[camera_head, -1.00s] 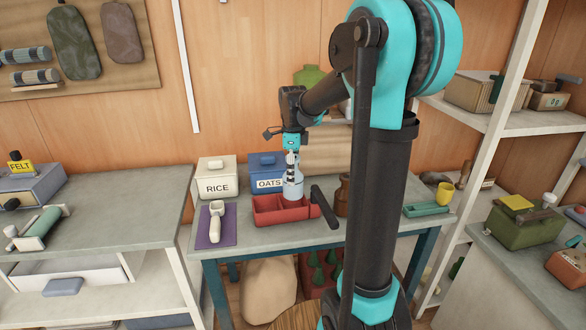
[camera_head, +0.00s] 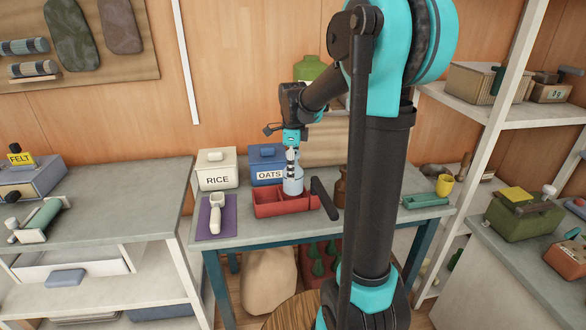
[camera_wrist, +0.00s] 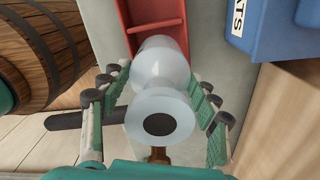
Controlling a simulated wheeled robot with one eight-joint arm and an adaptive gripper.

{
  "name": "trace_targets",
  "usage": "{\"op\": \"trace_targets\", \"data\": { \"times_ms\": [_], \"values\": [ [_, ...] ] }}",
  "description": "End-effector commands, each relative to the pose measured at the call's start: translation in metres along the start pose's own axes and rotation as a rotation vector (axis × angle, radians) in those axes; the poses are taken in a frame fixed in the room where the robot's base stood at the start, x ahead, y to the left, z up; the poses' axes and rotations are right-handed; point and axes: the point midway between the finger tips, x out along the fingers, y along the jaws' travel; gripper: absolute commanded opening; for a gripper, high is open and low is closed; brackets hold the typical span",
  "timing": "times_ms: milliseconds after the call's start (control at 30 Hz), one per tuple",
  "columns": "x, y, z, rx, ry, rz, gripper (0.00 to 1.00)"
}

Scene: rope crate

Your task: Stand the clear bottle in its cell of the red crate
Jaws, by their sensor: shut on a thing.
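My gripper (camera_head: 291,160) is above the crate and shut on the bottle. In the wrist view the fingers (camera_wrist: 157,103) lie on both sides of the bottle (camera_wrist: 162,66), with its dark round mouth facing the camera. The red crate (camera_wrist: 122,45) shows past the bottle's far end, with dividers. The bottle's base is hidden, so I cannot tell whether it touches the cell floor.
A dark bar (camera_head: 324,198) lies just right of the crate, with a brown bottle (camera_head: 341,188) beyond it. RICE (camera_head: 216,170) and OATS (camera_head: 267,166) boxes stand behind. A white scoop (camera_head: 217,212) lies on a purple mat (camera_head: 204,228) at the left.

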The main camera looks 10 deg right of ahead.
Motion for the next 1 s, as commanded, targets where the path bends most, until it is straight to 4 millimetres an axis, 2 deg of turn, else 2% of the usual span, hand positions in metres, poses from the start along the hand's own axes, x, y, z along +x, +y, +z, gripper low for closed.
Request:
{"op": "trace_targets", "data": {
  "times_ms": [1000],
  "values": [
    [0.014, -0.001, 0.000, 0.000, 0.000, 0.000, 0.17]
  ]
}}
